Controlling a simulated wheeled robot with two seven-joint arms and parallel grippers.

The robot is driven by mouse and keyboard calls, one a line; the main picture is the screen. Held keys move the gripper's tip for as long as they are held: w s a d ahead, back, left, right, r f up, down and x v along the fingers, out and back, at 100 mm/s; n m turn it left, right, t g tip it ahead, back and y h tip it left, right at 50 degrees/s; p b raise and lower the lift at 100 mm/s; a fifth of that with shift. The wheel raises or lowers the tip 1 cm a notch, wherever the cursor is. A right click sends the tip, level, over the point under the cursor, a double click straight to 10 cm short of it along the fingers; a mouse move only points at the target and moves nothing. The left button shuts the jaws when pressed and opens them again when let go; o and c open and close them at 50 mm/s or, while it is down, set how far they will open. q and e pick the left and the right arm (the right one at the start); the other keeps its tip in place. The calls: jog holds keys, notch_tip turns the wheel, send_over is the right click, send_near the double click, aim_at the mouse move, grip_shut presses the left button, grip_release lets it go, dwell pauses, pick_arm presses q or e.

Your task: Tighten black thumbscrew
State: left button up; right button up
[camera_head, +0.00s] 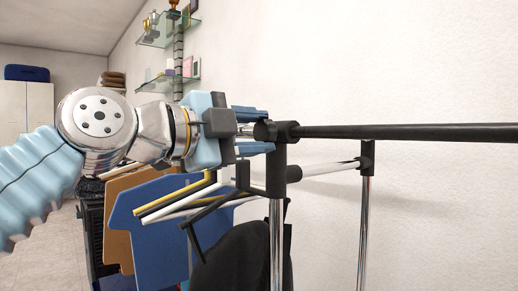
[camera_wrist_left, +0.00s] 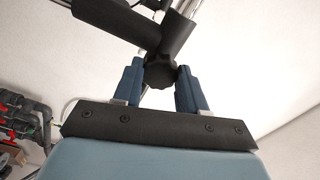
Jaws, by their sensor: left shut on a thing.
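The black thumbscrew (camera_head: 262,131) is at the near top corner of a metal rack, at the end of the black joint. In the left wrist view the thumbscrew (camera_wrist_left: 160,72) shows as a ridged round knob between two blue fingers. My left gripper (camera_head: 266,131) comes in from the left, level with the knob, with one finger above and one below it. In the left wrist view my left gripper (camera_wrist_left: 160,88) is shut on the knob. The fingers cover part of its sides. My right gripper is in neither view.
A black rail (camera_head: 410,131) runs right from the corner joint, and a chrome post (camera_head: 276,240) drops below it. Coloured boards (camera_head: 160,235), bars and a dark bag (camera_head: 240,262) crowd the space under my gripper. Glass shelves (camera_head: 158,88) hang on the wall behind.

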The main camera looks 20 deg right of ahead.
pick_arm(q)
jog(key=shift+m, duration=1.1)
jog(key=o, duration=1)
jog(key=shift+a, duration=0.1)
jog(key=shift+s+a+f, duration=0.1)
jog(key=shift+a, duration=0.15)
jog(key=b+v, duration=0.2)
jog(key=v, duration=0.3)
jog(key=shift+s+a+b, duration=0.1)
jog(key=shift+a+b, duration=0.05)
jog(key=shift+b, duration=0.15)
